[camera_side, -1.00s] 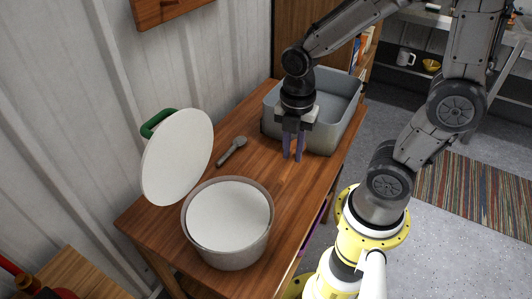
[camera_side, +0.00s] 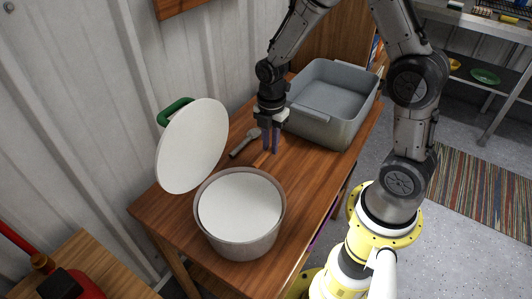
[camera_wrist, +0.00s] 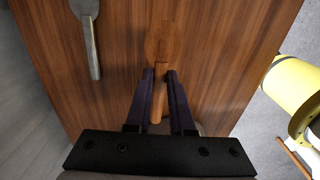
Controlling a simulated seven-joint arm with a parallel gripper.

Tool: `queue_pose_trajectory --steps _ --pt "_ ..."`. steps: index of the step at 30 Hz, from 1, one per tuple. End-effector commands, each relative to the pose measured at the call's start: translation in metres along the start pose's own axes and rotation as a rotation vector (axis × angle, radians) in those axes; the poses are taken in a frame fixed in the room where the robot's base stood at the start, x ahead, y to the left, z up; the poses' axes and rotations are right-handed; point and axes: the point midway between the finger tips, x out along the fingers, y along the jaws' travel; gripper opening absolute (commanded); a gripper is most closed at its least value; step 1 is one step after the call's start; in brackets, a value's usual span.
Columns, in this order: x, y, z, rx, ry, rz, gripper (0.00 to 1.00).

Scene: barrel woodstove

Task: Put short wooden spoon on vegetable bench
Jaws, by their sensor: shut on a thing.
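A short wooden spoon (camera_wrist: 165,42) lies against the brown wooden table (camera_wrist: 225,60) in the wrist view, its bowl pointing away from me. Its handle runs back between the two dark fingers of my gripper (camera_wrist: 160,73), which is shut on it. In the side view my gripper (camera_side: 271,150) points straight down at the table, between the grey spoon and the grey tub. The wooden spoon is hard to make out there against the brown wood. I cannot tell which surface is the vegetable bench.
A grey spoon (camera_side: 245,142) lies left of my gripper. A white-topped pot (camera_side: 240,210) stands in front, with a white lid with a green handle (camera_side: 193,147) behind it. A grey tub (camera_side: 345,128) stands right. A shelf unit (camera_side: 470,75) is at the far right.

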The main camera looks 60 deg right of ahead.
Motion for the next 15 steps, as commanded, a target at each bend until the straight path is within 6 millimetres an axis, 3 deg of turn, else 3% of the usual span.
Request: queue_pose_trajectory --steps 8,15 --pt "0.019 0.015 0.002 0.0 0.0 -0.002 0.0" --pt "0.048 0.015 0.002 -0.001 0.0 -0.002 0.0"
